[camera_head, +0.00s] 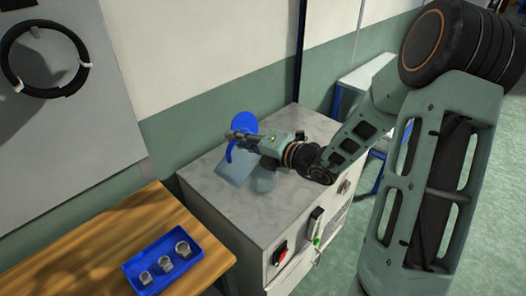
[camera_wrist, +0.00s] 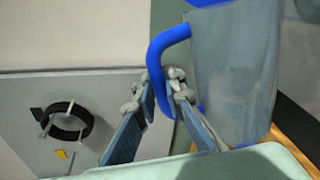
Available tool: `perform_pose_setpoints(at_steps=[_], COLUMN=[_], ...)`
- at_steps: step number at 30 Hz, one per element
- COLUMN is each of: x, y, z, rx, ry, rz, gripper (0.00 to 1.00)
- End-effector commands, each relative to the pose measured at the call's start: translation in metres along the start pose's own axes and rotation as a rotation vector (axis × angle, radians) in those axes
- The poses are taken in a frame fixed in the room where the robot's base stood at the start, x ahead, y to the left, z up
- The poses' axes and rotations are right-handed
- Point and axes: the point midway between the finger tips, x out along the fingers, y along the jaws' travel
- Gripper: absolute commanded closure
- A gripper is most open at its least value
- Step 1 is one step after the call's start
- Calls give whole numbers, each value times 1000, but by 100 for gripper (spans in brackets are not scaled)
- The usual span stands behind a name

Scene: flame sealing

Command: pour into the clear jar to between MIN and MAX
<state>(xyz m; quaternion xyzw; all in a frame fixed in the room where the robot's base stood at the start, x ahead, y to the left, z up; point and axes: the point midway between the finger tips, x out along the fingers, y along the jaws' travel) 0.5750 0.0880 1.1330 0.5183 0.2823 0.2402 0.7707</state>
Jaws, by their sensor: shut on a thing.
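My gripper (camera_head: 236,138) is shut on the blue handle of a translucent jug (camera_head: 233,168) with a blue top. The jug is over the grey-topped cabinet (camera_head: 240,215) and looks somewhat tilted. In the wrist view the fingers (camera_wrist: 168,88) close around the handle, and the jug (camera_wrist: 235,75) fills the right side. A clear rounded shape, probably the jar (camera_head: 263,180), stands on the cabinet top just below my gripper, partly covered by it. Its MIN and MAX marks and its level cannot be read. No stream of liquid can be made out.
A wooden table (camera_head: 75,255) at lower left bears a blue tray (camera_head: 140,264) with three metal rings. A black ring (camera_head: 45,60) hangs on the wall panel. The cabinet top's near part is clear.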

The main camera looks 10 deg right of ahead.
Motion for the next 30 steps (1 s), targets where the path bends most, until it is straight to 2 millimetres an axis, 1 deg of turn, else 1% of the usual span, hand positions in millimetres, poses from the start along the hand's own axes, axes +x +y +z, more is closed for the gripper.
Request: perform_pose_setpoints(at_steps=[30], x=[-2], y=[6], z=[0], rx=[41], ry=[10], rz=[2], gripper=[100])
